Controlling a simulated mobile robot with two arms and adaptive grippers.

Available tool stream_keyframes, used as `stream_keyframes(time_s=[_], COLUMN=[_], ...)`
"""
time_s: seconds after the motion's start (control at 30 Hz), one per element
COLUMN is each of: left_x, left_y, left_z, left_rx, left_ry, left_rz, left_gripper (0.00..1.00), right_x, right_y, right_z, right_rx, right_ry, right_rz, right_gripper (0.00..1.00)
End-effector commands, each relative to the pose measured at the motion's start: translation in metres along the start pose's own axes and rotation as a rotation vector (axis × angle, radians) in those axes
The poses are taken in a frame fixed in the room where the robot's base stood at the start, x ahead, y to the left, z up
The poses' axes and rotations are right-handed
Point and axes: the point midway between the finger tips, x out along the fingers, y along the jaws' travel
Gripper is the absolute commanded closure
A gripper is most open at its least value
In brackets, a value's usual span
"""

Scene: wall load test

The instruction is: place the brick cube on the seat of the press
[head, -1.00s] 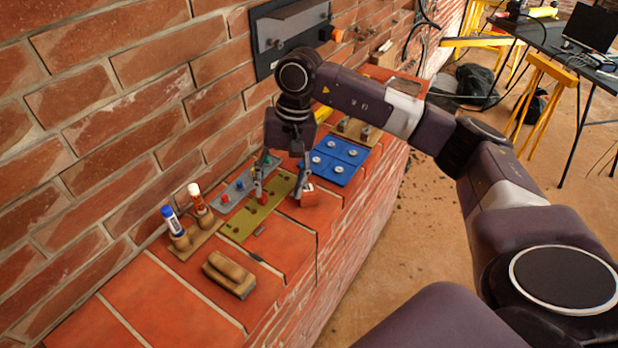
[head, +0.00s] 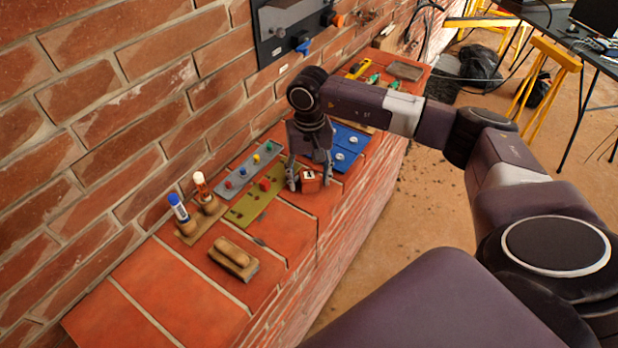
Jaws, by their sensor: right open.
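A small orange-red brick cube (head: 309,180) with a dark-marked label stands on top of the brick wall, right of the olive strip. My right gripper (head: 309,185) is open and pointing down, with one finger at each side of the cube. I cannot tell whether the fingers touch it. A dark panel with a grey block (head: 297,21), an orange knob and a blue handle is fixed to the upright wall; it looks like the press. Its seat is not clearly made out. My left gripper is not in view.
The olive strip (head: 243,211) holds a small red piece. A grey strip (head: 236,178) with coloured knobs, a blue plate (head: 350,137), a marker stand (head: 190,238) and a wooden float (head: 233,256) lie along the ledge. The near-left ledge is clear.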

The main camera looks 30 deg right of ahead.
Motion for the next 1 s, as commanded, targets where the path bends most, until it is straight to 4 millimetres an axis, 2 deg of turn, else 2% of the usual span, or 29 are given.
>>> stream_keyframes(time_s=[0.1,0.6,0.87,1.0], left_x=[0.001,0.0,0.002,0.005], left_y=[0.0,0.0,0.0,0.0], left_z=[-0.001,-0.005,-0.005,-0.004], left_rx=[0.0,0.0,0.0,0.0], left_ry=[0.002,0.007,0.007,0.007], left_rz=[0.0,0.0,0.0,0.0], left_gripper=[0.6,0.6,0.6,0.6], right_x=[0.0,-0.001,-0.003,-0.014], right_y=[0.0,0.0,-0.001,-0.001], right_z=[0.0,0.0,-0.001,-0.001], right_rx=[0.0,0.0,0.001,0.001], right_ry=[0.0,0.0,0.001,0.002], right_rz=[0.0,-0.001,-0.002,-0.003], right_gripper=[0.47,1.0,1.0,1.0])
